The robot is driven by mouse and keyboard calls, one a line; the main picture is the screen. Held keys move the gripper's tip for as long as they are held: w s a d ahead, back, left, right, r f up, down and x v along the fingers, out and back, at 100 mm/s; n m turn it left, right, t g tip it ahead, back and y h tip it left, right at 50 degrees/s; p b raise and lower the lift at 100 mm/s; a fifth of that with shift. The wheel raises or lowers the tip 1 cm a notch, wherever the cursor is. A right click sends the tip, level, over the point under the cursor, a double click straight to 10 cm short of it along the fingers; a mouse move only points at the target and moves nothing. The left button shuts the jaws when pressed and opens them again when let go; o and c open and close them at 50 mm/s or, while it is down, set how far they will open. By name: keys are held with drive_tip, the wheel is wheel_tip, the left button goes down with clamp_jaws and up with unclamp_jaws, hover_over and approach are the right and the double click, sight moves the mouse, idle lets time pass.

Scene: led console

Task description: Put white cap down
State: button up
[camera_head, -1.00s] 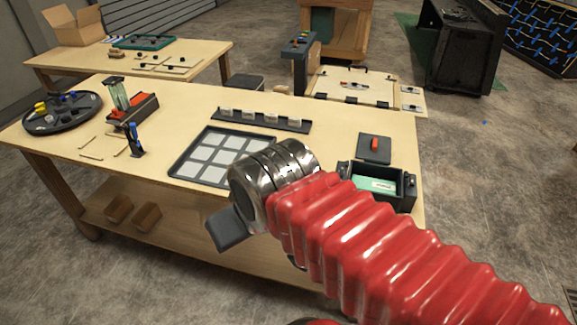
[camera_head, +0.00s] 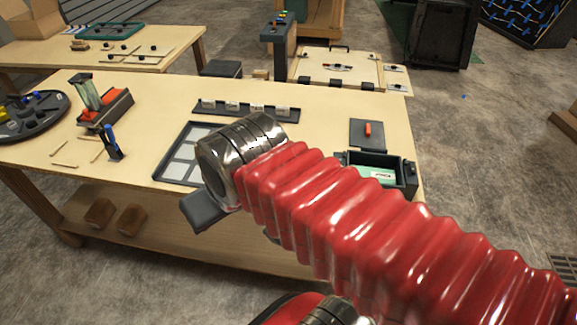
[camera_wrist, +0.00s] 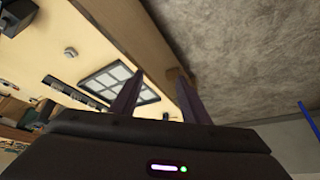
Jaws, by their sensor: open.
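I cannot make out a white cap for certain in either view. My gripper (camera_head: 203,212) is in front of the workbench's near edge in the head view, with only one dark finger clearly showing. In the wrist view my gripper (camera_wrist: 159,75) has its two dark fingers spread apart with nothing between them. The dark-framed tray of pale square pads (camera_head: 170,172) lies on the workbench, partly hidden by my wrist. It also shows in the wrist view (camera_wrist: 108,78), beyond the fingers.
A rack with several small whitish blocks (camera_head: 233,107) lies behind the tray. The round dark tray (camera_head: 42,122) and a red-and-green fixture (camera_head: 107,108) stand at left. An open dark box (camera_head: 380,172) and a plate with a red handle (camera_head: 367,133) are at right.

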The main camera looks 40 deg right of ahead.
drive_tip(key=shift+o, duration=0.5)
drive_tip(key=shift+w+d+m, duration=0.25)
drive_tip(key=shift+m, duration=0.15)
drive_tip(key=w+d+f+m+g, duration=0.1)
drive_tip(key=w+d+m, duration=0.3)
drive_tip(key=d+m, duration=0.35)
drive_tip(key=w+d+m+g, duration=0.1)
drive_tip(key=w+d+m, duration=0.45)
drive_tip(key=m, duration=0.35)
drive_tip(key=d+f+m, duration=0.3)
drive_tip(key=d+m, duration=0.4)
drive_tip(key=d, duration=0.3)
drive_tip(key=d+f+m+y, duration=0.1)
drive_tip(key=d+f+m, duration=0.2)
drive_tip(key=d+m, duration=0.5)
drive_tip(key=shift+w+d+t, duration=0.25)
drive_tip(key=shift+d+t, duration=0.05)
drive_tip(key=shift+d, duration=0.75)
drive_tip(key=shift+m, duration=0.25)
drive_tip(key=shift+x, duration=4.25)
drive_tip(key=shift+a, duration=0.15)
